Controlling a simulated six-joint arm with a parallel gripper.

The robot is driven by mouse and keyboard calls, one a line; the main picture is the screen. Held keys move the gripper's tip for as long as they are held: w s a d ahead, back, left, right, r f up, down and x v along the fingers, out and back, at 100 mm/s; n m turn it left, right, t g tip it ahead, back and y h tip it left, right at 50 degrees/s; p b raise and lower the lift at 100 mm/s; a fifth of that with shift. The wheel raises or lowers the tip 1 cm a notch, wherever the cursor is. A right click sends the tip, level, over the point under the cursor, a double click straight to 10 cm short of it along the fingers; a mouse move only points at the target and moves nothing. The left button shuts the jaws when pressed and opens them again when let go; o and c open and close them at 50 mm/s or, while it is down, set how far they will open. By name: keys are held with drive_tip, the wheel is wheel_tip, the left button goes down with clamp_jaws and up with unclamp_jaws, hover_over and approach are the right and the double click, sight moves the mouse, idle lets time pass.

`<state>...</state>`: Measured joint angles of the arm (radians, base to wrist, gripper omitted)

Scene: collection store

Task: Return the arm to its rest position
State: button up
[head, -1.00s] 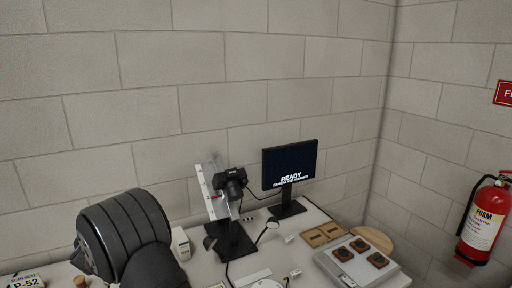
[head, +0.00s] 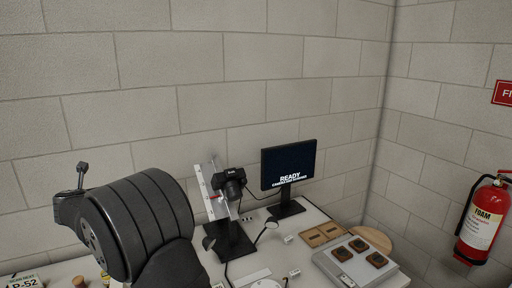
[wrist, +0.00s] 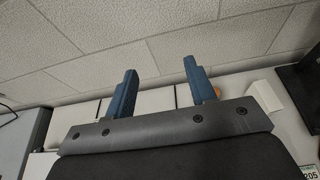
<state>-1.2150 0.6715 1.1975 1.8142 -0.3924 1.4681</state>
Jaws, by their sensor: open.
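My gripper (wrist: 164,84) shows in the wrist view as two blue fingers standing well apart. Nothing is between them, and the block wall lies behind them. In the head view the thick black links of my arm (head: 138,225) rise at the lower left, in front of the bench. A smaller dark part of my arm reaches out to their left. The fingers cannot be made out in the head view.
A camera (head: 231,182) on a stand and a monitor (head: 289,165) reading READY stand on the bench, right of my arm. A grey tray (head: 333,268) with dark square pieces lies further right. A red fire extinguisher (head: 484,222) hangs on the right wall.

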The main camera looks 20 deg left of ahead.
drive_tip(key=shift+w+d+r, duration=0.1)
drive_tip(key=shift+w+d, duration=0.4)
drive_tip(key=shift+w, duration=0.2)
drive_tip(key=shift+w+d, duration=0.5)
drive_tip(key=shift+w, duration=0.2)
